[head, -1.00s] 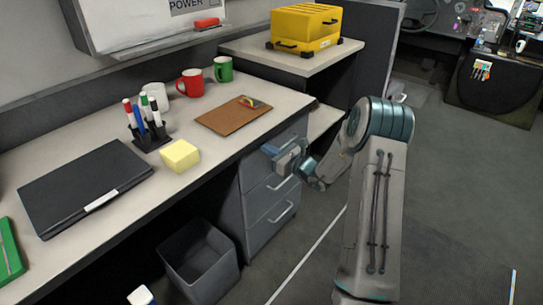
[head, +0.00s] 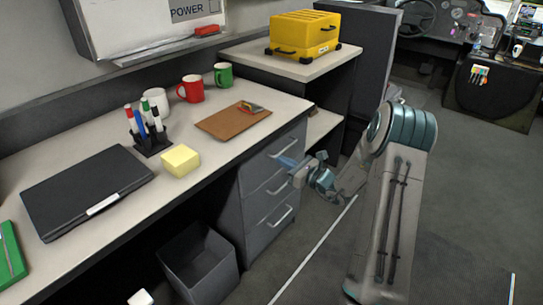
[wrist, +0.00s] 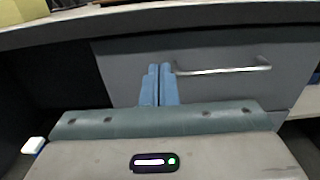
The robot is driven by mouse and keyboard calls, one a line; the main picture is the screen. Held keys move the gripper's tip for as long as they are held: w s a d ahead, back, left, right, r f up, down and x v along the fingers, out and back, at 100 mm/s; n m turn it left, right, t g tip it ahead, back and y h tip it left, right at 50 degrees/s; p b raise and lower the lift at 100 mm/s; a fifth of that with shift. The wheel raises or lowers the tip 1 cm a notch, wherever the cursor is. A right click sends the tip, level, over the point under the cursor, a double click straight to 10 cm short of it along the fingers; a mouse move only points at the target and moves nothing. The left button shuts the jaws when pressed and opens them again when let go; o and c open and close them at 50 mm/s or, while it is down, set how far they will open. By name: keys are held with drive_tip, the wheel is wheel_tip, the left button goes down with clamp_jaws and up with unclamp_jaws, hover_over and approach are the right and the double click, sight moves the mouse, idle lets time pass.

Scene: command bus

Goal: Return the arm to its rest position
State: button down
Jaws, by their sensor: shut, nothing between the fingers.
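My gripper (head: 286,160) is in front of the grey drawer unit (head: 262,206), beside its upper drawers, below the level of the desk top. In the wrist view its two blue fingers (wrist: 160,82) are together with nothing between them. The top drawer's handle (wrist: 222,68) shows just right of the fingertips, and the gripper is not holding it. The drawers look closed. My arm is bent, with its upper links at the right of the head view.
The desk (head: 118,197) holds a black laptop (head: 85,188), pens, a yellow block (head: 180,160), mugs and a clipboard (head: 232,120). A grey bin (head: 198,265) stands below. A yellow case (head: 304,34) sits on the back cabinet. Open floor lies to the right.

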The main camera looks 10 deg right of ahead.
drive_tip(key=v, duration=0.7)
drive_tip(key=s+a+r+n+g+p, duration=1)
drive_tip(key=s+a+r+n+g, duration=0.3)
drive_tip(key=s+a+r+n, duration=0.35)
drive_tip(key=s+d+r+n+h+p, duration=0.3)
drive_tip(key=s+r+n+h+p, duration=0.1)
drive_tip(key=s+r+n+h, duration=0.1)
drive_tip(key=s+d+r+n+t+h+p, duration=0.1)
drive_tip(key=s+d+r+n+h+p, duration=0.2)
drive_tip(key=r, duration=0.7)
drive_tip(key=shift+s+d+r+n+h+p, duration=0.25)
drive_tip(key=shift+s+n+h+p, duration=1.1)
drive_tip(key=shift+s+n, duration=1)
drive_tip(key=shift+s+m, duration=0.35)
drive_tip(key=shift+m, duration=0.05)
